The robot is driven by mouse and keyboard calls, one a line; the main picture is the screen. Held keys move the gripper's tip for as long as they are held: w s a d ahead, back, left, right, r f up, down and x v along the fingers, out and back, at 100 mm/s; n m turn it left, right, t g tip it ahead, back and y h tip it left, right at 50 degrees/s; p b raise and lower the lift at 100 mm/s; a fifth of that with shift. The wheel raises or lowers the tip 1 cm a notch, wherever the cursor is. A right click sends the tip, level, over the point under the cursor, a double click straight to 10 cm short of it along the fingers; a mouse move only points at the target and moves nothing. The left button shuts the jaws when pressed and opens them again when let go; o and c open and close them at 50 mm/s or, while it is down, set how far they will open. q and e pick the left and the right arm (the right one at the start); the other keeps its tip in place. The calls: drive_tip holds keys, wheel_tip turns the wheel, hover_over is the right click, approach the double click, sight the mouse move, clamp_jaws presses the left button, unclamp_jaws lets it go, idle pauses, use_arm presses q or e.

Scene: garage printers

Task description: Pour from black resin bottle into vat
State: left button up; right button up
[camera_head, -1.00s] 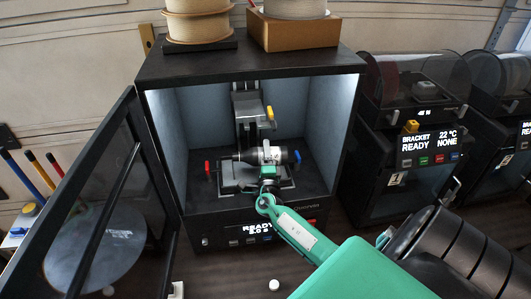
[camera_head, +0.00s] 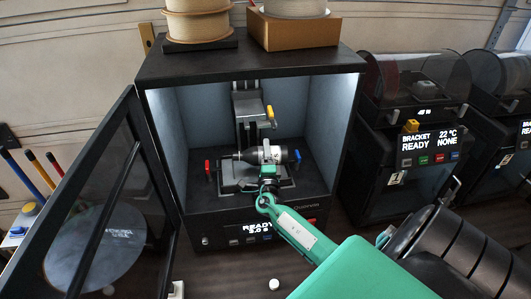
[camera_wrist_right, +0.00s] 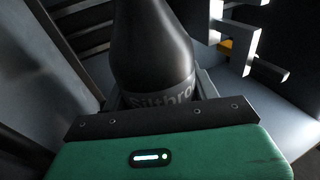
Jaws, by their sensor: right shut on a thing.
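The black resin bottle (camera_head: 281,155) lies on its side inside the open resin printer, its neck to the left. My right gripper (camera_head: 268,165) is shut around its body and holds it above the vat (camera_head: 232,176). In the right wrist view the bottle (camera_wrist_right: 155,50) fills the middle, with part of its label showing at the jaws. The vat is a dark tray with a red knob on the left and a blue knob on the right. The bottle and gripper hide part of it, and I cannot see any liquid stream. My left gripper is not in view.
The printer's dark door (camera_head: 105,215) stands open on the left. The build head (camera_head: 250,105) with a yellow knob hangs above the bottle. The printer's side walls are close around. A small white cap-like piece (camera_head: 274,284) lies on the bench in front. Other printers stand to the right.

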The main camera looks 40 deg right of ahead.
drive_tip(key=shift+r, duration=0.1)
drive_tip(key=shift+n+p, duration=0.3)
drive_tip(key=shift+n, duration=0.2)
idle(2.5)
drive_tip(key=shift+m+b, duration=0.3)
drive_tip(key=shift+m, duration=0.1)
drive_tip(key=shift+m+g+h+b, duration=0.4)
drive_tip(key=shift+m+h, duration=0.1)
drive_tip(key=shift+m, duration=0.5)
drive_tip(key=shift+w+a+m, duration=0.1)
drive_tip(key=shift+w+m, duration=0.05)
drive_tip(key=shift+m, duration=0.45)
